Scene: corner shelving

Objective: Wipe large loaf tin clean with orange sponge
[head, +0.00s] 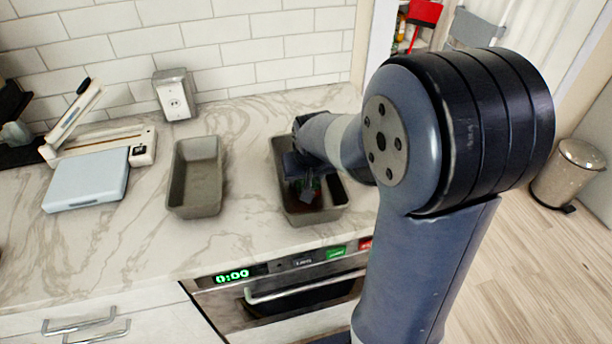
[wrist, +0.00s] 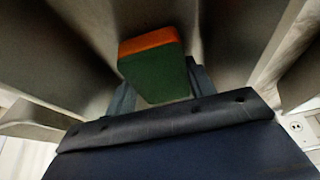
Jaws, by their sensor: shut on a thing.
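Two grey loaf tins stand on the marble counter. The right tin (head: 327,213) looks a little larger than the left tin (head: 198,176), which looks empty. My gripper (head: 306,188) reaches down into the right tin, and my wrist hides part of its far end. The gripper is shut on the sponge (wrist: 155,72), which is orange on one face and green on the rest in the wrist view. The sponge is inside the tin, with grey tin walls around it. I cannot tell whether it touches the tin's bottom.
A white device with a raised lever (head: 128,148) and a pale flat box (head: 88,180) stand at the left. An oven (head: 290,290) is below the counter's front edge. Counter between the tins is clear.

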